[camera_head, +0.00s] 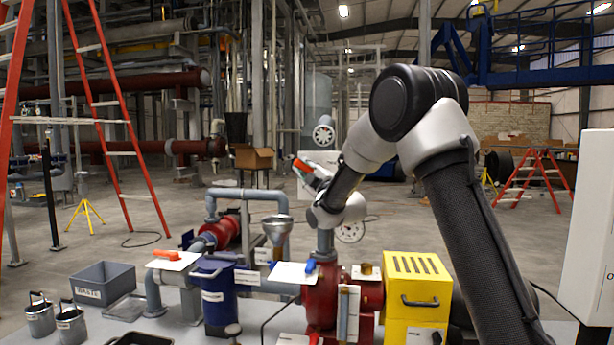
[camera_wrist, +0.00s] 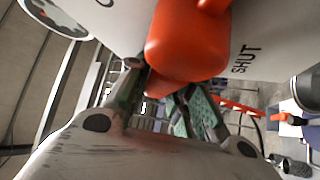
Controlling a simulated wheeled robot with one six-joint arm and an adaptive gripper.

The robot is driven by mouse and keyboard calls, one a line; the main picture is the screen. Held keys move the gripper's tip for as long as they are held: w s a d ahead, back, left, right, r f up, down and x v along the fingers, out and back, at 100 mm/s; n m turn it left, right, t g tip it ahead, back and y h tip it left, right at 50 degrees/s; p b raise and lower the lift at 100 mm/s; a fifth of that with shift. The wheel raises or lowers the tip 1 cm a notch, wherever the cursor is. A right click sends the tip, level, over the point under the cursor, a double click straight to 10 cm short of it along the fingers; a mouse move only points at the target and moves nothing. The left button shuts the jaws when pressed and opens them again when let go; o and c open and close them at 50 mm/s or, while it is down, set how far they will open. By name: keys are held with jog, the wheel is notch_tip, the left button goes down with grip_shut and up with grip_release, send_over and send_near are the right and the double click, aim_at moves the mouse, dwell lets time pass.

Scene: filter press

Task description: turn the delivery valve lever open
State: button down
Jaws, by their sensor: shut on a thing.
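An orange-red lever (camera_head: 303,164) shows at the tip of my arm in the head view, against a white plate. In the wrist view the orange lever (camera_wrist: 188,45) is large at the top centre, in front of a white plate (camera_wrist: 258,35) marked "SHUT". My gripper (camera_wrist: 160,88) has its two fingers at the lower part of the lever and is shut on it. In the head view my gripper (camera_head: 314,172) is small, and its fingers are hard to make out. The fingertips' contact is partly hidden behind the lever.
Below stands a bench with a red pump (camera_head: 322,300), a yellow box (camera_head: 416,292), a blue canister (camera_head: 217,300) and a funnel (camera_head: 277,228). Another orange lever (camera_head: 165,254) and a blue lever (camera_head: 309,266) sit on white plates. A grey bin (camera_head: 103,284) stands left.

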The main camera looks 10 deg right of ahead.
jog(key=m+t+h, duration=0.1)
jog(key=r+m+t, duration=0.1)
jog(key=m, duration=0.1)
jog(key=d+m+t+h, duration=0.1)
jog(key=m, duration=0.1)
jog(key=shift+s+d+r+h, duration=0.1)
jog(key=shift+s+r+h, duration=0.05)
jog(key=shift+s+h, duration=0.15)
jog(key=m+h, duration=0.1)
jog(key=m+t+h, duration=0.1)
jog(key=m, duration=0.1)
jog(key=d+m+h, duration=0.1)
jog(key=shift+s+r+m+t+h, duration=0.15)
jog(key=shift+r+m+t+h, duration=0.15)
jog(key=shift+r+m+t, duration=0.1)
jog(key=m+h, duration=0.2)
jog(key=d+m+h, duration=0.1)
jog(key=m+h, duration=0.3)
jog(key=shift+s+d+r+m+h, duration=0.3)
jog(key=shift+d, duration=0.05)
jog(key=shift+s+d+m+g+h, duration=0.1)
jog(key=shift+d+m+g+h, duration=0.1)
jog(key=shift+m+h, duration=0.7)
jog(key=shift+s+d+m+g+h, duration=0.1)
jog(key=shift+d+m+g+h, duration=0.05)
jog(key=shift+m+h, duration=0.7)
jog(key=shift+s+d+m+g+h, duration=0.1)
jog(key=shift+d+m+g+h, duration=0.1)
jog(key=shift+m+h, duration=0.65)
